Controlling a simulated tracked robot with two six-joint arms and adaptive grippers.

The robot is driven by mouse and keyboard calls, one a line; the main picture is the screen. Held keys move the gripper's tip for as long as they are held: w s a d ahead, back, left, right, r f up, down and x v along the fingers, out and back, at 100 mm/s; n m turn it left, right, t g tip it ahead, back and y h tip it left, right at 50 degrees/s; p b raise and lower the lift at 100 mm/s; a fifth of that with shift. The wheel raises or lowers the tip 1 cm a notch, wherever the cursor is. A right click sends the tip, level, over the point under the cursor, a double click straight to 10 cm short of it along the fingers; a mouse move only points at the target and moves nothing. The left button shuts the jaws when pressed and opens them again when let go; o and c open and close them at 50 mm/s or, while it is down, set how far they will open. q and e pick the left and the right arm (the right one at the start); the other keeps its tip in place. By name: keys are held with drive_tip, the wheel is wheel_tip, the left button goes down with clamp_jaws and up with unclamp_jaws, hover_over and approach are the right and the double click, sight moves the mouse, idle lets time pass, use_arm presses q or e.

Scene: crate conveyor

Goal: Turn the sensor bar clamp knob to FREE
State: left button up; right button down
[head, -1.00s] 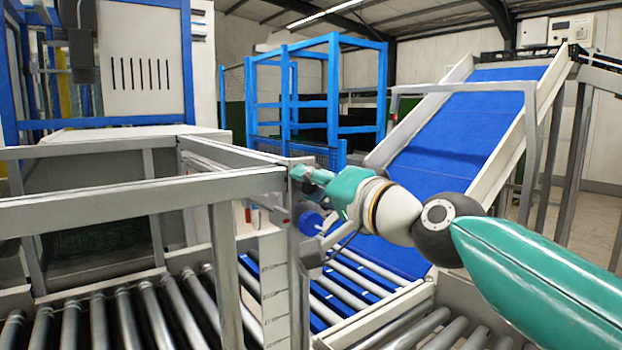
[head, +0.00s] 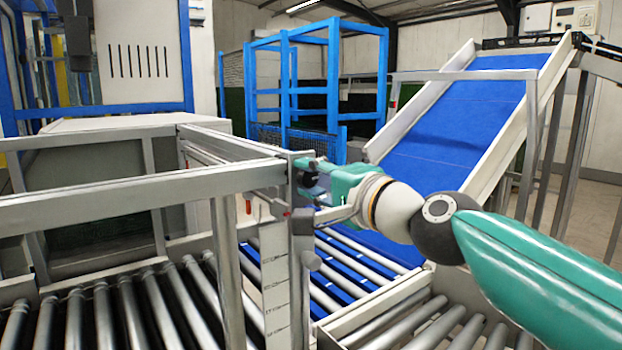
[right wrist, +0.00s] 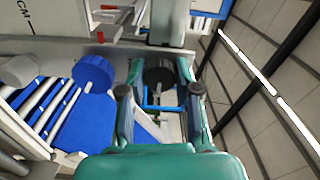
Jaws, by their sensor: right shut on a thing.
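My right gripper (head: 310,178) is at the upper part of the grey corner post (head: 300,245). In the right wrist view its two teal fingers (right wrist: 160,72) are shut on a dark round knob (right wrist: 158,76), one finger on each side. Any marking or pointer on this knob is too small to read. A separate blue knob (right wrist: 93,73) sits left of the fingers, apart from them. In the head view the gripper largely hides the held knob. My left gripper is not in view.
A white scale plate (head: 275,285) stands beside the post. Roller conveyors (head: 130,315) run below, and a blue inclined belt (head: 455,120) rises behind. A grey frame rail (head: 140,195) extends left of the post. A blue cage (head: 310,85) stands farther back.

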drive_tip(key=shift+w+d, duration=0.1)
drive_tip(key=c, duration=0.8)
unclamp_jaws()
drive_tip(key=v, duration=1.2)
drive_tip(key=shift+f, duration=0.1)
